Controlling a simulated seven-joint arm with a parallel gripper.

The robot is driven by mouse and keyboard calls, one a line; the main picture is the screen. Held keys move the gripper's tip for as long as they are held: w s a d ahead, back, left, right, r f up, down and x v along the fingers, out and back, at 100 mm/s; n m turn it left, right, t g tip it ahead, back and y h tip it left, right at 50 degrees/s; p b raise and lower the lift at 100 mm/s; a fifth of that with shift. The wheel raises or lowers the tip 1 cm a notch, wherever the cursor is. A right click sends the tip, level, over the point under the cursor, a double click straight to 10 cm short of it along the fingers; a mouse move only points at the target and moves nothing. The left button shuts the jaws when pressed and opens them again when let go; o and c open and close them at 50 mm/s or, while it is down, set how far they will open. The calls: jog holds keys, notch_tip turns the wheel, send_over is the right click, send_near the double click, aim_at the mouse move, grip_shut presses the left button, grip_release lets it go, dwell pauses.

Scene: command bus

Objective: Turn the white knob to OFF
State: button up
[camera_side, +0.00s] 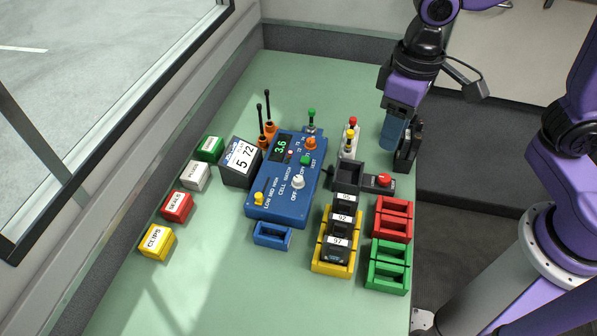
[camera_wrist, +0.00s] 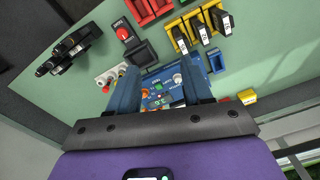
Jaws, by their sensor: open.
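The white knob (camera_side: 298,181) is on the right side of the blue panel (camera_side: 262,203), near printed words that include OFF. Its exact pointer direction is too small to tell. In the wrist view the white knob (camera_wrist: 178,79) shows between my fingers, close to the right one. My gripper (camera_side: 393,134) has blue fingers and is open and empty. It hangs above the far right of the table, well apart from the knob. In the wrist view my gripper (camera_wrist: 160,88) points toward the blue panel (camera_wrist: 160,91), part of which the fingers hide.
A yellow knob (camera_side: 258,198), orange knob (camera_side: 311,143) and green button (camera_side: 305,160) share the panel. A black block (camera_side: 240,162) stands left.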

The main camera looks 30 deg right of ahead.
aim_at(298, 178)
jog(key=w+a+f+m, duration=0.3)
jog(key=w+a+m, duration=0.6)
jog(key=w, duration=0.4)
jog(key=shift+n, duration=0.6)
jog(key=f, duration=0.5)
jog(key=a+f, duration=0.1)
jog(key=f, duration=1.1)
jog(key=shift+w+a, duration=0.2)
jog(key=shift+w, duration=0.1)
grip_shut()
